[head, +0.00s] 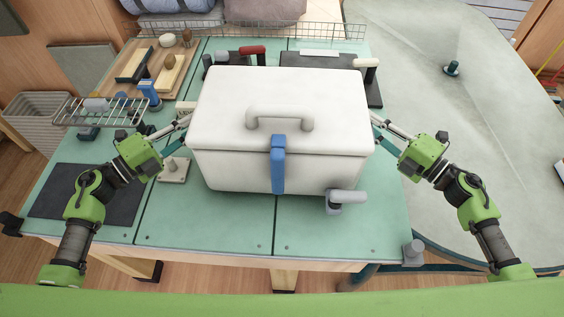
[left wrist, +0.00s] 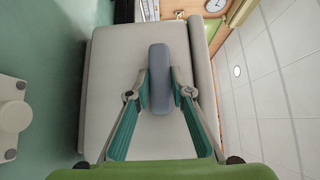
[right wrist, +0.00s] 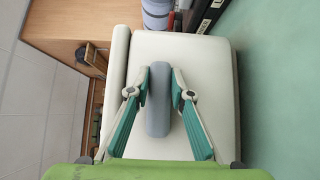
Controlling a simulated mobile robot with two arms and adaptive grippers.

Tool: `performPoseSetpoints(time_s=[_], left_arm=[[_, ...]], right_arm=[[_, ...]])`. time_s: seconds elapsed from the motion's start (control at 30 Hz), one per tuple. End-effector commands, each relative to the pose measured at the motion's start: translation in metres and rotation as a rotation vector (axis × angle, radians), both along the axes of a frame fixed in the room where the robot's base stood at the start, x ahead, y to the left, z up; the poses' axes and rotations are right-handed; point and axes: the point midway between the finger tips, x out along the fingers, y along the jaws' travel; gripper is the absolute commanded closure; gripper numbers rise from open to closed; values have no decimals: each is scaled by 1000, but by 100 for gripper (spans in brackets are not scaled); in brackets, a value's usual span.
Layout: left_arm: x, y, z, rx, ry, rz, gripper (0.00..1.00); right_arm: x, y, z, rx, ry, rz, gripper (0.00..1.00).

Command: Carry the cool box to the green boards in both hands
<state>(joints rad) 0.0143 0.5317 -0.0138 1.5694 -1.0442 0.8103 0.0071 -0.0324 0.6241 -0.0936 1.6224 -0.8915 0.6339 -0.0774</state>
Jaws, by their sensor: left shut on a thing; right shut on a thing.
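The white cool box (head: 235,160) is upright, with a lid, a top handle, a blue front latch (head: 278,165) and a grey tap (head: 345,198) low at the right. It is over the middle of the green boards (head: 230,225); I cannot tell whether its base touches them. My left gripper (head: 185,122) is at its left side, shut on a grey side handle (left wrist: 161,80). My right gripper (head: 377,120) is at its right side, shut on the other grey side handle (right wrist: 158,100). The box's back and underside are hidden.
A dark mat (head: 85,193) lies at the left, and a small plate with a knob (head: 174,170) is near the box. Black cases and a wire fence (head: 330,30) are behind. The front boards are clear.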

Motion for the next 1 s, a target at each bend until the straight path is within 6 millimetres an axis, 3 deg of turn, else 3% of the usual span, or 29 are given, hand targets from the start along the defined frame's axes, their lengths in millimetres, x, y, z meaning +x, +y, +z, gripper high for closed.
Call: performPoseSetpoints(time_s=[0.03,0.1,0.53,1.0], left_arm=[[-3,-8,-3,-6,1,-19,77],[-3,-8,-1,-6,2,-19,63],[-6,-3,-2,-3,3,-16,63],[-47,47,-3,-1,5,-8,63]], right_arm=[[-4,8,-2,6,0,19,77],[-4,8,-1,6,0,19,63],[-3,7,-1,4,1,18,63],[-2,4,-1,2,1,12,63]])
